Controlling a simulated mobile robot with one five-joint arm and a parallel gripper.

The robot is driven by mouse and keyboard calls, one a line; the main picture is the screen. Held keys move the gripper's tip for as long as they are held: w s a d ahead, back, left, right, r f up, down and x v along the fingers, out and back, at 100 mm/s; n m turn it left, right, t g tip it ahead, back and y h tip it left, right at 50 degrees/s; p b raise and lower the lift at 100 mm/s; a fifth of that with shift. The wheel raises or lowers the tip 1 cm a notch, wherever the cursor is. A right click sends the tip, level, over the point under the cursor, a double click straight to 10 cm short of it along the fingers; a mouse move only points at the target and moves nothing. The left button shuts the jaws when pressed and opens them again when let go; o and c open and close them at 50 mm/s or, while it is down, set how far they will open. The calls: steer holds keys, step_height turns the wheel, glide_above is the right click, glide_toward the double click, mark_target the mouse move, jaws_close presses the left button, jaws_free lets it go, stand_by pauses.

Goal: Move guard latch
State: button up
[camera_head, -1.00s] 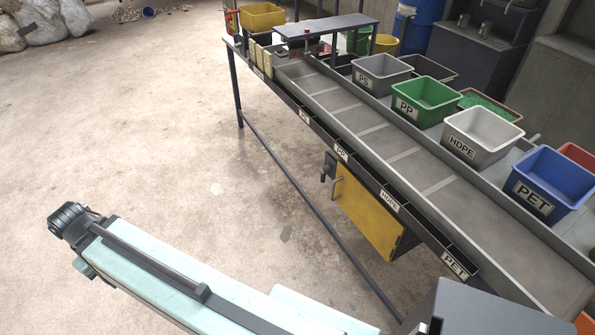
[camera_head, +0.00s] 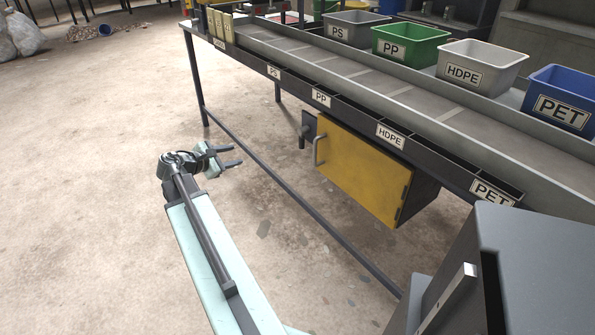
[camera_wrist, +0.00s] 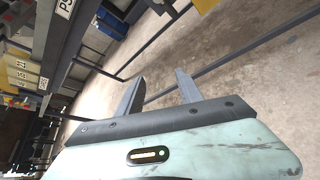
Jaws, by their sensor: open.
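A yellow guard panel (camera_head: 362,170) hangs under the sorting table, with a grey bar handle (camera_head: 318,150) at its left edge. A dark latch-like lever (camera_head: 304,133) sits on a dark plate just left of the panel and points upright. My gripper (camera_head: 236,156) is open and empty, left of the lever and apart from it, with its fingers toward the table. In the wrist view my gripper (camera_wrist: 160,78) shows bare fingers with floor between them. A yellow part at that view's top edge seems to be the guard panel; the latch is not clearly seen there.
The sorting table's long lower rail (camera_head: 275,190) runs between my gripper and the guard. Labelled bins, such as the blue PET bin (camera_head: 560,100), stand along the table's far side.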

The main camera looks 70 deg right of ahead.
steer(key=s+d+f+n+g+h+b, duration=0.25)
steer(key=s+d+f+b, duration=0.3)
steer(key=s+d, duration=0.3)
steer(key=n+g+h+b, duration=0.1)
steer(key=n+b, duration=0.2)
steer(key=b, duration=0.1)
glide_toward(301, 140)
steer(key=d, duration=0.1)
steer(key=x, duration=0.7)
steer(key=shift+s+d, duration=0.15)
steer(key=shift+d, duration=0.25)
jaws_close()
steer(key=shift+s+a, duration=0.1)
